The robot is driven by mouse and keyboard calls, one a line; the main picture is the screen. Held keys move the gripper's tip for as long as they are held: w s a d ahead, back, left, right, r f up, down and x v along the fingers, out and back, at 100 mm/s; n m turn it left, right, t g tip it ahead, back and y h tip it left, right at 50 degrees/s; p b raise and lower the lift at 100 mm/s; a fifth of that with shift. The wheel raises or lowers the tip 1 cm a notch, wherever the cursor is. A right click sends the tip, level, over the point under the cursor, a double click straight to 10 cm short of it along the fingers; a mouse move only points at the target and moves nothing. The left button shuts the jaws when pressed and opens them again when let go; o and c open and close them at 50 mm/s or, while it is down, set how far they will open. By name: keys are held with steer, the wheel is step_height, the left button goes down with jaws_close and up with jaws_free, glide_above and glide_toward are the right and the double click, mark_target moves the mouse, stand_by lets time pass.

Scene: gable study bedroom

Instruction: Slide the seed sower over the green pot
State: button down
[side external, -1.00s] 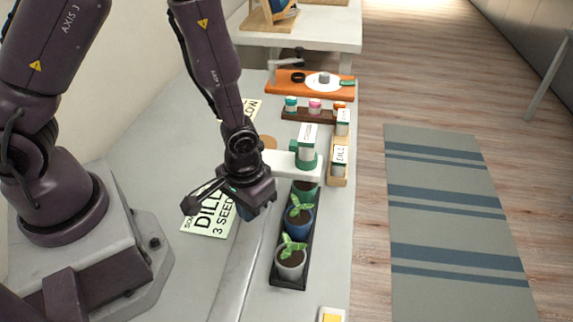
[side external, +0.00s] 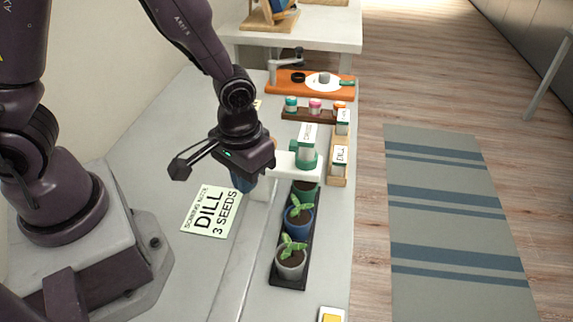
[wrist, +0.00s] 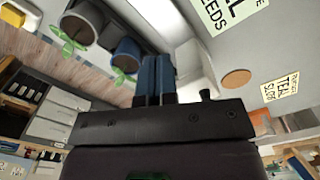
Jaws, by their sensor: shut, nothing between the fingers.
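The seed sower (side external: 285,162) has a white arm with a green cup at its end and a packet standing in it. The cup appears just beyond the green pot (side external: 305,187) in the side view; I cannot tell if it is exactly above it. That pot is the far one in the dark tray and is partly hidden. My gripper (side external: 242,185) points down, blue fingers shut and empty, at the left of the sower's white body. In the wrist view the shut fingers (wrist: 155,78) are close beside a white block (wrist: 195,72); contact is unclear.
A blue pot (side external: 298,221) and a grey pot (side external: 290,264) with seedlings fill the nearer tray. A pale rail runs left of the tray. A dill note (side external: 211,211) lies left. Seed packets (side external: 340,160) and a rack of small jars (side external: 310,115) stand beyond.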

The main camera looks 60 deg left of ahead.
steer(key=shift+r, duration=2.1)
steer(key=s+a+r+m+t, duration=0.1)
steer(key=s+a+r+t, duration=0.1)
steer(key=r, duration=0.7)
steer(key=s+a+r+m+t, duration=0.2)
steer(key=s+a+r, duration=0.3)
steer(key=r, duration=0.4)
steer(key=shift+a+t, duration=0.15)
steer(key=shift+t, duration=0.65)
